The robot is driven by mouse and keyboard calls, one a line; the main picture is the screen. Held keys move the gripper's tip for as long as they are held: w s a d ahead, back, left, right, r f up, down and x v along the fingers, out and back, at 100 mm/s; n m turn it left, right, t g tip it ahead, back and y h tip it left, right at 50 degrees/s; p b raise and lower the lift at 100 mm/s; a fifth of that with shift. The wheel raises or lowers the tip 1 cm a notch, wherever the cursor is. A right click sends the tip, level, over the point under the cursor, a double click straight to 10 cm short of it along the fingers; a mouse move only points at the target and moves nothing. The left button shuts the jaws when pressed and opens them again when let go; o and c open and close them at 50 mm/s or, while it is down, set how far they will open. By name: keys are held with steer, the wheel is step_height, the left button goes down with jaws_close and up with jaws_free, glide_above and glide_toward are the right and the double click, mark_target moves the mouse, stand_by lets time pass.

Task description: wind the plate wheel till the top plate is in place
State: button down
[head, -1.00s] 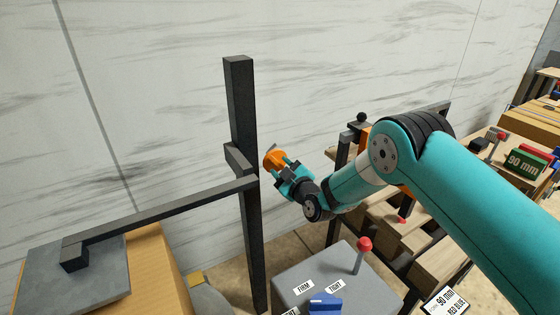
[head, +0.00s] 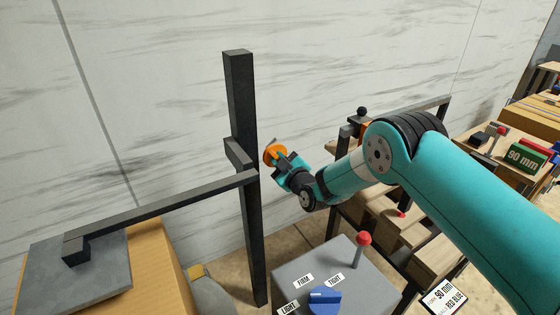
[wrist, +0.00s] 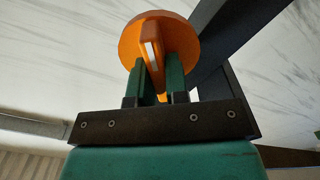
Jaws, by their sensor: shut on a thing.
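The orange plate wheel (head: 269,154) is on the right side of a black upright post (head: 240,100). My gripper (head: 277,163) is at the wheel. In the wrist view, the wheel's disc (wrist: 130,44) is ahead, and its raised orange grip bar stands between the two green fingers of my gripper (wrist: 158,82), which are shut on it. A black arm (head: 165,212) runs from the post to the grey top plate (head: 110,272) at the lower left. The plate lies flat at the top of a cardboard box (head: 153,260); I cannot tell whether they touch.
A grey console (head: 345,285) stands below my gripper, with a blue knob (head: 323,297), printed labels and a red-topped lever (head: 363,240). Wooden racks and a bench with a green "90 mm" block (head: 525,158) are at the right. A marbled wall is behind.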

steer(key=m+b, duration=0.2)
steer(key=shift+f+b, duration=0.2)
steer(key=shift+b, duration=0.15)
steer(key=m+b, duration=0.3)
steer(key=shift+d+m+b, duration=0.1)
steer(key=shift+m+b, duration=0.2)
steer(key=shift+b, duration=0.1)
steer(key=m+b, duration=0.3)
steer(key=shift+w+r+m, duration=0.1)
steer(key=shift+w+m, duration=0.05)
steer(key=shift+m, duration=0.15)
steer(key=m+b, duration=0.2)
steer(key=m, duration=0.1)
steer(key=shift+d+m+b, duration=0.15)
steer(key=shift+m+b, duration=0.15)
steer(key=shift+b, duration=0.1)
steer(key=m+b, duration=0.2)
steer(key=m, duration=0.2)
steer(key=shift+w+d+m, duration=0.1)
steer(key=shift+m, duration=0.2)
steer(key=shift+m+b, duration=0.85)
steer(key=shift+m, duration=1.25)
